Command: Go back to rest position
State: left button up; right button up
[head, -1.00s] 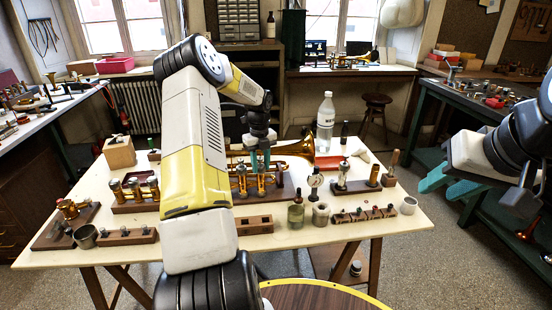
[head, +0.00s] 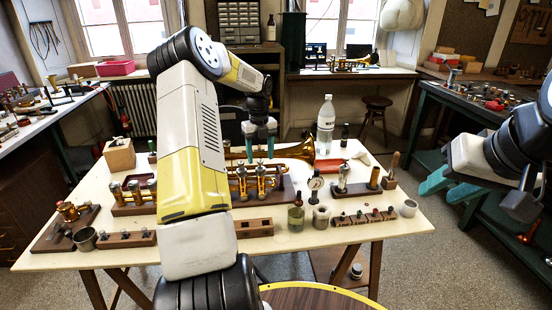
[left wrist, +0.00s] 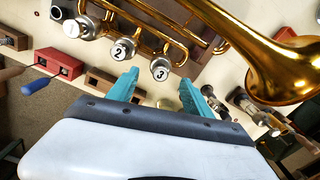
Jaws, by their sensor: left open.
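My left gripper (head: 259,146) is open and empty above the brass horn (head: 308,149). The horn lies across a wooden stand on the table, its bell toward the right. My left arm hides part of the table and the horn's left part. In the left wrist view the open teal fingers (left wrist: 157,92) are apart, with nothing between them. The horn (left wrist: 272,62) shows there beyond them, with valve caps marked 2 and 3. My right gripper (head: 438,190) is open and empty at the right, beyond the table's right edge.
A clear bottle (head: 325,126) stands behind the horn. A wooden block (head: 119,154) is at the back left. Bare tabletop shows at the front right.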

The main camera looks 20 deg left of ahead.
pick_arm(q)
notch_tip(320, 180, up, 2)
jog(key=shift+r, duration=0.15)
jog(key=shift+s+d+r, duration=0.1)
jog(key=shift+d+r, duration=0.1)
jog(key=shift+r, duration=0.05)
jog(key=s+d+r+n+t, duration=0.2)
jog(key=s+d+r+n, duration=0.4)
jog(key=s+r+n, duration=0.15)
jog(key=s+d+r+n+t, duration=0.1)
jog(key=s+d+r+n, duration=0.45)
jog(key=s+r, duration=0.3)
jog(key=s+d+n+t+h, duration=0.1)
jog(key=s+d+n, duration=0.2)
jog(key=s+n, duration=0.4)
jog(key=s+d+r+n+t+h, duration=0.1)
jog(key=s+d+n+t, duration=0.1)
jog(key=s+n, duration=0.5)
jog(key=s, duration=0.3)
jog(key=shift+s+d+r, duration=0.25)
jog(key=shift+d, duration=0.15)
